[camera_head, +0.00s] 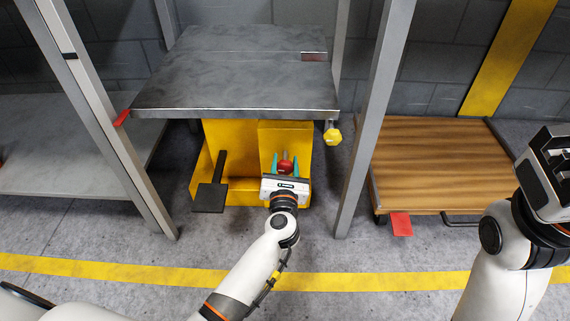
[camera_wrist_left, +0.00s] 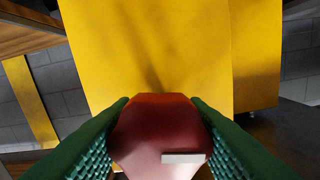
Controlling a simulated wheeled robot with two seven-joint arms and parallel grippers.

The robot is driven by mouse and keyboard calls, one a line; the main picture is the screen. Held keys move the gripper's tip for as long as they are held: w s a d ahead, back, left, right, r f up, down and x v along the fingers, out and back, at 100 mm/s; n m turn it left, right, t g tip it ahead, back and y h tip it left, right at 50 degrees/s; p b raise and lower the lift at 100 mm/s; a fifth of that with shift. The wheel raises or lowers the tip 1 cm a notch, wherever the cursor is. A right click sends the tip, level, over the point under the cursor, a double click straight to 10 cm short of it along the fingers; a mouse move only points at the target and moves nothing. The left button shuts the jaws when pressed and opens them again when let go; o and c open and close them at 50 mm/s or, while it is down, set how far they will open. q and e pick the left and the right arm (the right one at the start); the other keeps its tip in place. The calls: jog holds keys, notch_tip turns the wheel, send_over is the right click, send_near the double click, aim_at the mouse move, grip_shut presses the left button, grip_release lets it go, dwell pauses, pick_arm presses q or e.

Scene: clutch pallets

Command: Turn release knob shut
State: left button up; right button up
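The red release knob (camera_head: 285,166) sits low on the front of the yellow lift body (camera_head: 230,135), under the dark grey table top. My left gripper (camera_head: 286,165) reaches it from the front, one teal finger on each side. In the left wrist view the red knob (camera_wrist_left: 160,135) fills the space between the green fingers (camera_wrist_left: 160,102), which appear to press on its sides. A small white mark shows on its face. My right gripper (camera_head: 555,165) is at the right edge, away from the knob; its fingers do not show clearly.
A black pedal (camera_head: 211,197) stands left of the knob. A yellow hexagonal knob (camera_head: 333,135) hangs under the table top (camera_head: 230,90). Grey posts (camera_head: 375,115) flank the lift. A wooden-topped cart (camera_head: 430,160) stands right. The floor in front is clear.

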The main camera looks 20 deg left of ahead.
pick_arm(q)
jog(key=c, duration=0.4)
jog(key=shift+o, duration=0.2)
